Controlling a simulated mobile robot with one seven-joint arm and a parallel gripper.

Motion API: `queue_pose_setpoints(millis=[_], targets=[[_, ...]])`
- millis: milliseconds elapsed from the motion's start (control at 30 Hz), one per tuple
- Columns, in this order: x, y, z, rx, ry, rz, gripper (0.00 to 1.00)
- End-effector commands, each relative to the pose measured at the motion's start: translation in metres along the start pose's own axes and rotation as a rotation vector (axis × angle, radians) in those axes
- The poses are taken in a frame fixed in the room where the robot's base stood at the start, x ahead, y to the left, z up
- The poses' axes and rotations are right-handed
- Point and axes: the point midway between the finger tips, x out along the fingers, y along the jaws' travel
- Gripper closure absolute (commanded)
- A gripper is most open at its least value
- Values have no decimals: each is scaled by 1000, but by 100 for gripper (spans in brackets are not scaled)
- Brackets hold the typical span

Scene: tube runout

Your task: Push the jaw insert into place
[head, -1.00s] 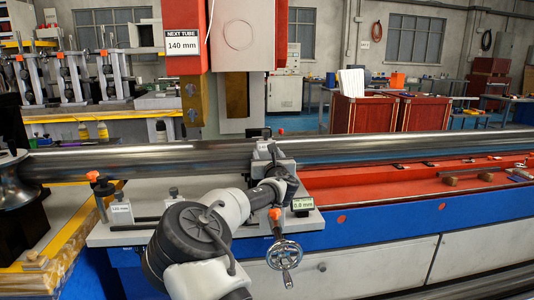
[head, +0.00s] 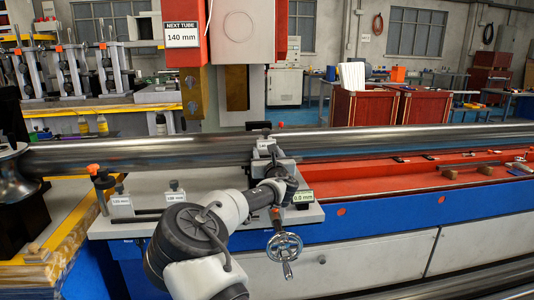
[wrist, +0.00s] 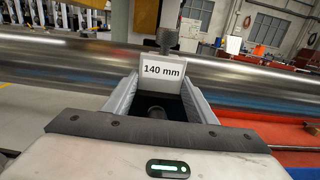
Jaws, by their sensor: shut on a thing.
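The jaw insert (wrist: 164,72), a grey block with a white "140 mm" label, sits between my gripper's two fingers in the wrist view. My gripper (wrist: 163,95) is shut on it. In the head view my gripper (head: 272,160) is at the jaw seat beside the long steel tube, with the insert (head: 264,146) upright at its tip. The insert's lower part and its seat are hidden by my gripper and wrist, so I cannot tell its depth. A small readout (head: 304,197) right of my wrist appears to read 0.0 mm.
The steel tube (head: 420,140) runs across the machine behind the insert. Two other labelled inserts stand on the grey plate to the left, one at the front left (head: 121,206) and one beside it (head: 174,191). A handwheel (head: 284,247) hangs below my wrist. A red column (head: 186,75) stands behind.

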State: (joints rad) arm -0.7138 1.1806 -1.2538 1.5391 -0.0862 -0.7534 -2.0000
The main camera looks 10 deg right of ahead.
Motion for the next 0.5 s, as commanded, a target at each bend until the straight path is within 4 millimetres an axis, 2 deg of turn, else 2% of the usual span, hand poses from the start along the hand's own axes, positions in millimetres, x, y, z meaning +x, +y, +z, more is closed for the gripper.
queue_pose_setpoints(millis=[33,500], targets=[[-1,0,-7,0,11,-3,81],[-1,-1,-11,0,16,-5,81]])
